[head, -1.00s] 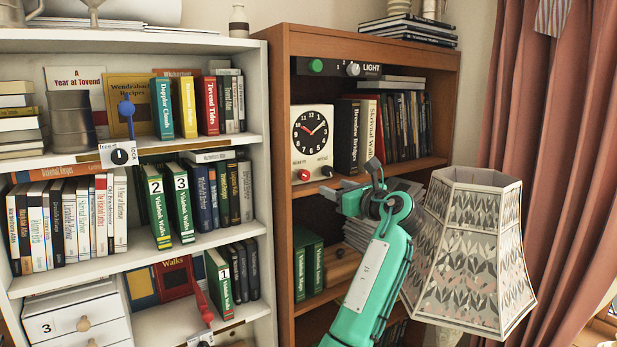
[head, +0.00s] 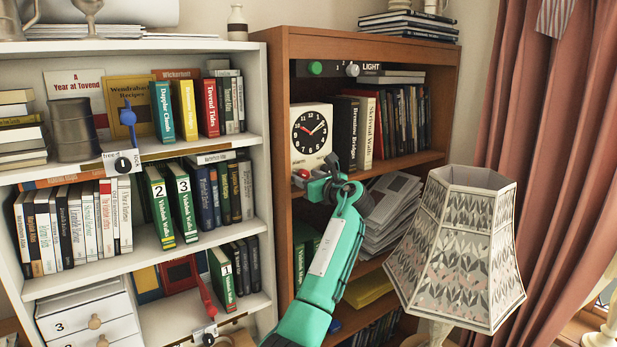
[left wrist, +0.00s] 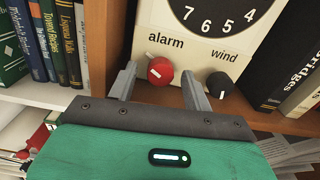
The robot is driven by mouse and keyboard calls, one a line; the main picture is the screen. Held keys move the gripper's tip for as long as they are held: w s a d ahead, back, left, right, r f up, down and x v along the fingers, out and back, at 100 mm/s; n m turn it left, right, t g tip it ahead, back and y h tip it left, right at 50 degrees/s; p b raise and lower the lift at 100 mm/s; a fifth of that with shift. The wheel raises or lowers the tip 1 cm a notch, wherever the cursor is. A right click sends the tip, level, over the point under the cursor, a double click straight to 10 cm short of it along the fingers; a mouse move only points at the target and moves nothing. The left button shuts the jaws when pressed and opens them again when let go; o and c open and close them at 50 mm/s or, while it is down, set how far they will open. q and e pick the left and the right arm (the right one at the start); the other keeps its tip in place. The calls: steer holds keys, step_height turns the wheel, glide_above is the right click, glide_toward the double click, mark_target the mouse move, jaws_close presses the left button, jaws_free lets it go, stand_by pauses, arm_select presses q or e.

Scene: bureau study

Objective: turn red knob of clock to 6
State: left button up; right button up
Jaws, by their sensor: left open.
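The clock (head: 312,132) is cream with a black dial and stands on a shelf of the brown bookcase. My left gripper (left wrist: 159,76) is open and empty in front of the clock. The red knob appears between its two fingers, without clear contact. The right gripper is not in view.
Books (head: 358,133) stand close to the right of the clock. A patterned lampshade (head: 458,245) is right of my arm. A white bookcase (head: 262,180) stands to the left.

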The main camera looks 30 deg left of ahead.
arm_select(q)
steer(key=c, duration=1)
steer(key=shift+o, duration=0.2)
